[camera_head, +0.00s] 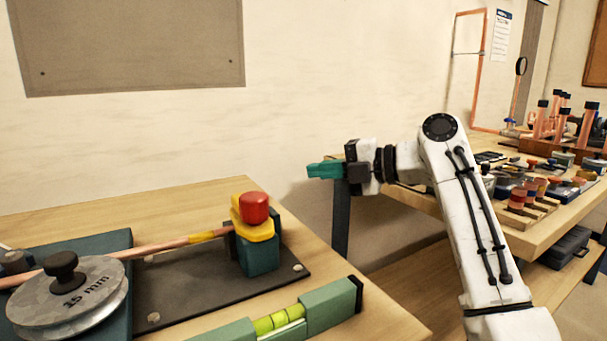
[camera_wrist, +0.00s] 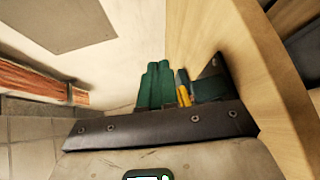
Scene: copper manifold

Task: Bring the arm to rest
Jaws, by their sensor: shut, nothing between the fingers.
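My gripper (camera_head: 326,170) is at the end of my raised white arm in the head view. Its green fingers point left, in front of the pale wall and in the gap between two benches. The fingers are shut together and hold nothing. In the wrist view the green fingers (camera_wrist: 155,86) sit side by side in the middle, touching no object that I can see.
The left bench (camera_head: 380,322) carries a pipe bender with a "15 mm" wheel (camera_head: 70,296), a copper pipe (camera_head: 160,247), a red-topped clamp (camera_head: 255,208) and a green level (camera_head: 330,304). The right bench (camera_head: 530,238) holds copper fittings and tools behind my arm.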

